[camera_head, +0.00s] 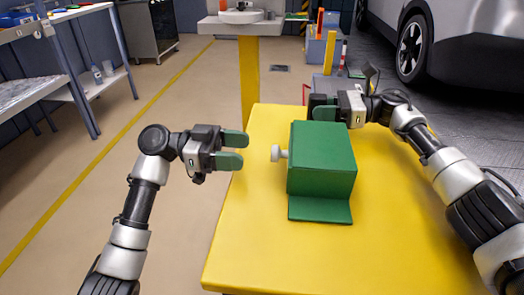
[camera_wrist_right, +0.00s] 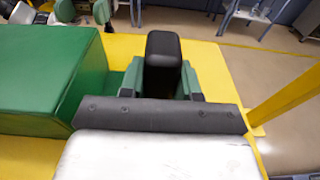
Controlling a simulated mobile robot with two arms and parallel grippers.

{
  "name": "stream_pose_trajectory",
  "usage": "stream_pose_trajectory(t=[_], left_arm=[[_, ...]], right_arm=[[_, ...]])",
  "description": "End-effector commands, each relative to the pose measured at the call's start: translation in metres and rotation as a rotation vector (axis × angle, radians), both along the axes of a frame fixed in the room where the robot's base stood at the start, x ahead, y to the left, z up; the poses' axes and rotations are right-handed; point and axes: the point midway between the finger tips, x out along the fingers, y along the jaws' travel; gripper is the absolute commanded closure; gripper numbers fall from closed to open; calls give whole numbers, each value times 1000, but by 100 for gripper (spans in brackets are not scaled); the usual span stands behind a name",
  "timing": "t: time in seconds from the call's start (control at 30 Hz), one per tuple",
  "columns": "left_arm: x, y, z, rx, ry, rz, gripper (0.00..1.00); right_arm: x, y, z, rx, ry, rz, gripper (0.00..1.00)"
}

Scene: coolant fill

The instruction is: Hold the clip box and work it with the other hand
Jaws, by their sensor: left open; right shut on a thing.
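The clip box (camera_head: 322,158) is a green block on the yellow table, with a flat green flange at its near side. A pale knob (camera_head: 281,153) sticks out of its left face. My left gripper (camera_head: 238,150) is open and empty, left of the knob and apart from it, its green-padded fingers pointing at it. My right gripper (camera_head: 318,106) is at the far side of the box, partly hidden by it. In the right wrist view its green-padded fingers are shut on a black block (camera_wrist_right: 163,48) beside the box (camera_wrist_right: 55,75). Whether the block joins the box is hidden.
The yellow table (camera_head: 400,240) is clear in front and to the right of the box. A sink (camera_head: 240,18) stands at the back. Shelves (camera_head: 75,60) are at the left, a parked car (camera_head: 455,40) at the back right. Open floor lies left of the table.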

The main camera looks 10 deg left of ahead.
Motion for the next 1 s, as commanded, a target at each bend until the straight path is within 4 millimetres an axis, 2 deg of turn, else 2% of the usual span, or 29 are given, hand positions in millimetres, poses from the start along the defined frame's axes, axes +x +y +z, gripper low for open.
stream_pose_trajectory(t=[0.1, 0.27, 0.87, 0.9, 1.0], left_arm=[[0, 20, -1, 1, 1, 2, 36], [0, 35, 0, 0, 0, 0, 36], [0, 37, 0, 0, 0, -1, 36], [0, 37, 0, 0, 0, -1, 36], [0, 37, 0, 0, 0, -1, 36]], right_arm=[[0, 0, -1, -2, 0, -2, 87], [0, -1, -1, -2, 0, -3, 87], [1, -1, -1, -2, 0, -3, 87], [1, -1, -1, -2, 0, -3, 65], [1, -1, -1, -2, 0, -3, 50]])
